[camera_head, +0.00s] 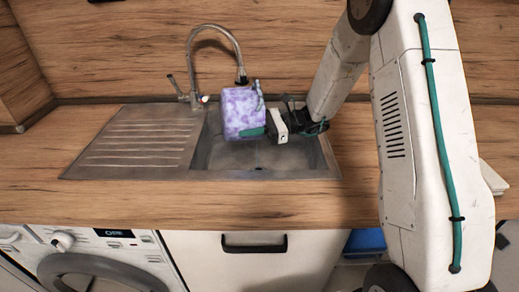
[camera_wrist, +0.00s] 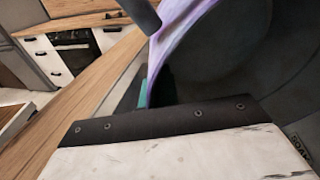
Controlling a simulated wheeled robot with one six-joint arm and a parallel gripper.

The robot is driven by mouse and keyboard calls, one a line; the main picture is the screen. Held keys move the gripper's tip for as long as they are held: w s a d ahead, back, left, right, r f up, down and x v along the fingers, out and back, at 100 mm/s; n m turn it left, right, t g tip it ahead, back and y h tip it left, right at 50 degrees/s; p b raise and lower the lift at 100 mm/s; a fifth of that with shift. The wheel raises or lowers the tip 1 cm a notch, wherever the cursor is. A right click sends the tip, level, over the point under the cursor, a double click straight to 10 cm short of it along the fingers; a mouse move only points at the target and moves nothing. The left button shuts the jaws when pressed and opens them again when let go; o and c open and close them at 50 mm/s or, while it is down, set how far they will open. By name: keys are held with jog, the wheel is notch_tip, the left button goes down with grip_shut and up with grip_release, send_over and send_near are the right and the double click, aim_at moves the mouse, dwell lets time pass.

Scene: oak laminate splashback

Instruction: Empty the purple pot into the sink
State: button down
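The purple pot (camera_head: 242,110), mottled purple and white, is held in the air over the sink basin (camera_head: 222,158), below the tap. In the head view its side faces me and its opening does not show, so its exact tilt and contents cannot be told. My gripper (camera_head: 257,114) reaches in from the right, with teal fingers at the pot's right side. In the wrist view the pot's purple wall (camera_wrist: 178,32) runs between the fingers, and my gripper (camera_wrist: 147,58) appears shut on it. The dark area right of this wall may be the pot's inside.
A curved metal tap (camera_head: 190,62) stands behind the basin, its spout close above the pot. A ribbed drainboard (camera_head: 140,150) lies left of the basin. The wooden counter's front strip (camera_head: 180,203) is clear. A washing machine (camera_head: 100,262) and a white drawer (camera_head: 250,262) are below.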

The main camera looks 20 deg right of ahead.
jog(key=shift+d+r+y, duration=0.25)
jog(key=shift+d+y, duration=0.25)
jog(key=shift+y, duration=0.2)
dwell(0.5)
